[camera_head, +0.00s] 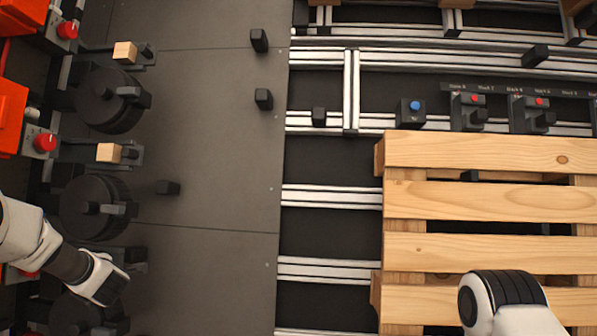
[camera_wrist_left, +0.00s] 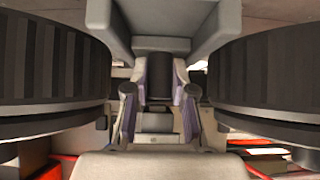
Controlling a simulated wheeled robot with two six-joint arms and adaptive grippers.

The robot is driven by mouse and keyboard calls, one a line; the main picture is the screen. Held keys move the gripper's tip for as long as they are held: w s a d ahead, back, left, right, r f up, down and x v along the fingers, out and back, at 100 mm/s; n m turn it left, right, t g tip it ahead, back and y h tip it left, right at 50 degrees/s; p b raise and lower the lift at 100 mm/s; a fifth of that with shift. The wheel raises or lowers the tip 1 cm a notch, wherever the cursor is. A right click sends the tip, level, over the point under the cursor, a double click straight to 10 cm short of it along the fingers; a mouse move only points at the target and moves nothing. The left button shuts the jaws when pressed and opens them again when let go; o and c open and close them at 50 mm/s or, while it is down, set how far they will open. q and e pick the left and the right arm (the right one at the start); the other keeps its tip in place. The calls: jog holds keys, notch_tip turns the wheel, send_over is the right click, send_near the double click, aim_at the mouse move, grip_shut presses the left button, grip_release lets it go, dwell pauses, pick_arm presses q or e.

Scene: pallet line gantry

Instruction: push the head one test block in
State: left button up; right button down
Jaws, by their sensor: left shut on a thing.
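Two wooden test blocks show in the head view, one at the upper left (camera_head: 125,52) and one lower down (camera_head: 109,152). Each sits in a dark holder with a black knob on its right end. I cannot tell which head is number one. My left gripper (camera_head: 103,284) is at the lower left, by the lowest head, and covers what is under it. In the left wrist view the left gripper (camera_wrist_left: 160,92) is shut on a dark knob (camera_wrist_left: 160,72), with a finger on each side. No wooden block shows there. My right gripper is out of view.
Black round drums (camera_head: 112,98) stand beside the blocks; two large ribbed ones flank my left gripper closely in the wrist view. Red buttons (camera_head: 46,142) are at the far left. A wooden pallet (camera_head: 490,200) lies on the right. The grey floor (camera_head: 215,150) between is mostly clear.

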pick_arm(q)
jog(key=shift+w+a, duration=0.2)
jog(key=shift+a, duration=2.55)
jog(key=shift+a+r, duration=0.1)
jog(key=o, duration=0.8)
jog(key=shift+a, duration=0.2)
jog(key=shift+p+v, duration=0.65)
jog(key=shift+v, duration=1.3)
jog(key=shift+p+v, duration=0.35)
jog(key=shift+v, duration=2.25)
